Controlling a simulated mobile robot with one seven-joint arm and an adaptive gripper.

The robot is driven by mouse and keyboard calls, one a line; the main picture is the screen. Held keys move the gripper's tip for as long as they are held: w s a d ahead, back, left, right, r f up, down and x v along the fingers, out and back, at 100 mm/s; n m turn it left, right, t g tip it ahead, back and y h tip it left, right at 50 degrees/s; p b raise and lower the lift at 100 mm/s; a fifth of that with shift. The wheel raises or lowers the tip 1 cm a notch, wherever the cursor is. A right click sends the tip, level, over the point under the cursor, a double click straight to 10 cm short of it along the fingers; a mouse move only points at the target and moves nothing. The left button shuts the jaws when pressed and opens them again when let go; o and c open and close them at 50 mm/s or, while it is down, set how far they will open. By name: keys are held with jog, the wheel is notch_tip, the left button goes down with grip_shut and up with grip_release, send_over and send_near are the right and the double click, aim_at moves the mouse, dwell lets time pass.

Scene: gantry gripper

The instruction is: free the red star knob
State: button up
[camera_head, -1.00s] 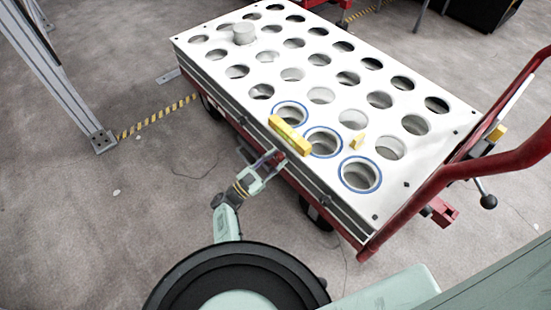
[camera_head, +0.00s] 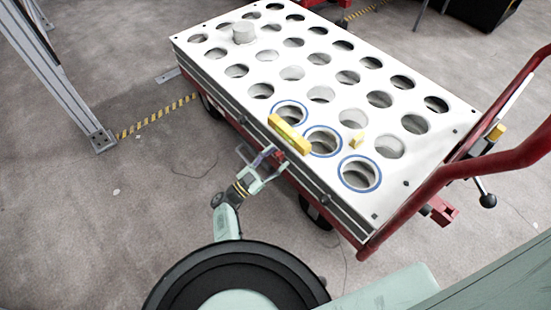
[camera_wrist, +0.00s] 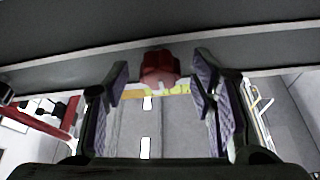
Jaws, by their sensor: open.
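The red star knob (camera_wrist: 160,68) shows in the wrist view against the grey side of the cart. In the head view the small red knob (camera_head: 277,154) sits at the cart's near side edge, below the yellow bar, partly covered by my fingers. My gripper (camera_wrist: 160,86) is open, with one dark padded finger on each side of the knob. A gap shows between the knob and each finger. How deep the knob reaches between the fingers is hard to tell. In the head view my gripper (camera_head: 265,165) is beside the cart's edge.
The cart's white top (camera_head: 318,170) has rows of round holes, several ringed blue. A red handle (camera_head: 450,185) rises at right.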

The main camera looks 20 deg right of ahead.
jog(key=v, duration=0.7)
jog(key=shift+a, duration=0.25)
dwell(0.3)
